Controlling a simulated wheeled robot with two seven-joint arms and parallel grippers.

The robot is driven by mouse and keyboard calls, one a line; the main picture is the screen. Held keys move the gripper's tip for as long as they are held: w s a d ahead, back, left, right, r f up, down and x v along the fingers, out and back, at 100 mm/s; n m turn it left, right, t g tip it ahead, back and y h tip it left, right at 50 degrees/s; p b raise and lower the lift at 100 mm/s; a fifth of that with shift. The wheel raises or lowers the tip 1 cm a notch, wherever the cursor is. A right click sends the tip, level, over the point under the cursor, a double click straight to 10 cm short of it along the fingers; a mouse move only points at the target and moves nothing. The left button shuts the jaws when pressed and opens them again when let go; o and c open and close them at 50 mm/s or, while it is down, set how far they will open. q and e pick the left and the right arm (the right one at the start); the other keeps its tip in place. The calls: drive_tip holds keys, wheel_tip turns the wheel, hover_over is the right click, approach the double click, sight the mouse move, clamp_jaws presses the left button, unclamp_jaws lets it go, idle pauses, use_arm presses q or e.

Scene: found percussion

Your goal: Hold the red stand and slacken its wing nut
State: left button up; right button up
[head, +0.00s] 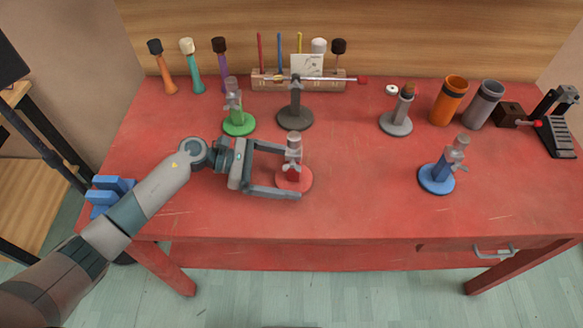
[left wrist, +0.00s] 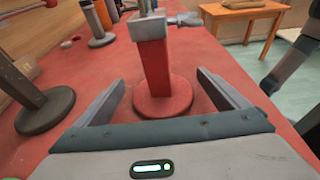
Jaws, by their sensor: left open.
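The red stand (head: 294,179) stands upright on the red table, left of the table's middle. It has a round red base, a red post and a grey clamp on top with a wing nut (head: 291,168). The stand also shows in the left wrist view (left wrist: 166,88), where the wing nut (left wrist: 185,19) sticks out to the right of the clamp. My left gripper (head: 283,171) is open, with its fingers on either side of the post. In the left wrist view the fingers (left wrist: 160,92) appear apart from the post. My right gripper is not in view.
A green stand (head: 238,124) and a dark stand (head: 295,118) with a horizontal rod are behind the gripper. A grey stand (head: 396,123) and a blue stand (head: 437,179) are to the right. The table (head: 360,205) is clear between the red and blue stands.

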use_arm(q)
drive_tip(key=shift+d, duration=0.2)
drive_tip(key=c, duration=2.1)
drive_tip(key=shift+f, duration=0.1)
